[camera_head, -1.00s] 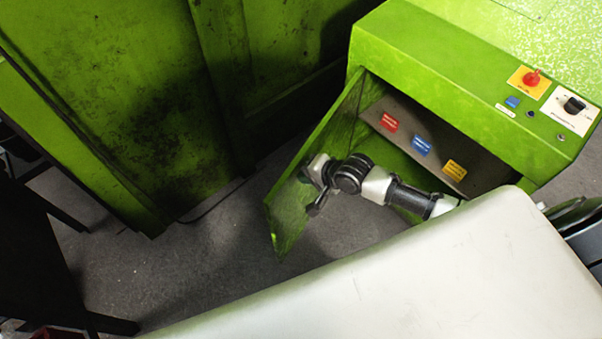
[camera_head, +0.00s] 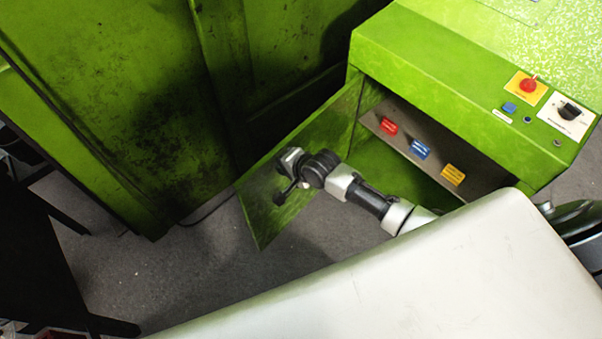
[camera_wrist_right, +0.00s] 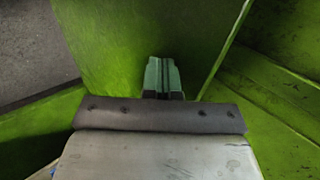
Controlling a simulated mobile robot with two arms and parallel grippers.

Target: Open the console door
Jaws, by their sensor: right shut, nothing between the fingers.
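The green console (camera_head: 440,75) stands at the upper right in the head view. Its door (camera_head: 335,125) is hinged at the console's left edge and stands swung wide open, out to the left. My right gripper (camera_head: 283,193) is at the inner face of the door, near its free end. In the right wrist view the gripper's fingers (camera_wrist_right: 162,76) are closed together and empty, pointing at the green door panel (camera_wrist_right: 150,30). Whether the fingertips touch the panel is hard to tell. My left gripper is not in view.
Inside the console a shelf (camera_head: 400,120) carries a red, a blue and a yellow box. A large green machine wall (camera_head: 110,100) stands left of the door. Grey floor (camera_head: 190,260) is clear below the door. A red button (camera_head: 528,85) sits on the console top.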

